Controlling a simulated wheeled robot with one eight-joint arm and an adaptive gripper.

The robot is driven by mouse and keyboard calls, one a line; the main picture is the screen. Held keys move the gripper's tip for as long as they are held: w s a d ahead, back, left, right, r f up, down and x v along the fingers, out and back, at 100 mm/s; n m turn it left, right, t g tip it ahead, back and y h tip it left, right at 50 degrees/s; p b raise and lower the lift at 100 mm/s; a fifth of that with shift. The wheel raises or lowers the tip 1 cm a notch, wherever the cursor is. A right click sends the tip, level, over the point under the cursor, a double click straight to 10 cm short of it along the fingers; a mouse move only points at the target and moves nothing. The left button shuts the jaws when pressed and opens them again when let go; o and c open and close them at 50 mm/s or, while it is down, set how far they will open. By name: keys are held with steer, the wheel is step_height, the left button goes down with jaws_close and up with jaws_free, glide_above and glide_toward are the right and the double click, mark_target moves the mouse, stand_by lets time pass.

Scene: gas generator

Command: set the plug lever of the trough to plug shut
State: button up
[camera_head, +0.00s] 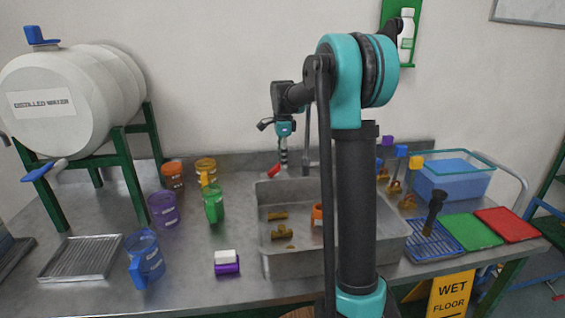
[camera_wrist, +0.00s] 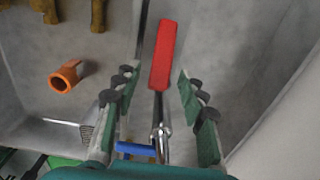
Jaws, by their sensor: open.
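The metal trough (camera_head: 262,200) is sunk in the bench. A red-handled lever (camera_head: 273,171), which looks like the plug lever, shows at its back left. In the wrist view the red handle (camera_wrist: 163,55) sits on a thin metal rod, roughly upright in the picture. My gripper (camera_head: 283,155) hangs over the back of the trough. In the wrist view my gripper (camera_wrist: 157,77) is open, with a finger on each side of the lever's line and gaps on both sides. I cannot tell the height between fingers and handle. The plug itself is not visible.
Brass fittings (camera_head: 278,215) and an orange piece (camera_wrist: 65,77) lie in the trough. A blue handle (camera_wrist: 137,149) shows close to my gripper's base. Mugs, including a green one (camera_head: 213,203), stand left of the trough. A blue tub (camera_head: 450,180) stands right.

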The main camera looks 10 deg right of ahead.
steer(key=shift+f, duration=0.65)
steer(key=shift+c, duration=0.6)
jaws_close()
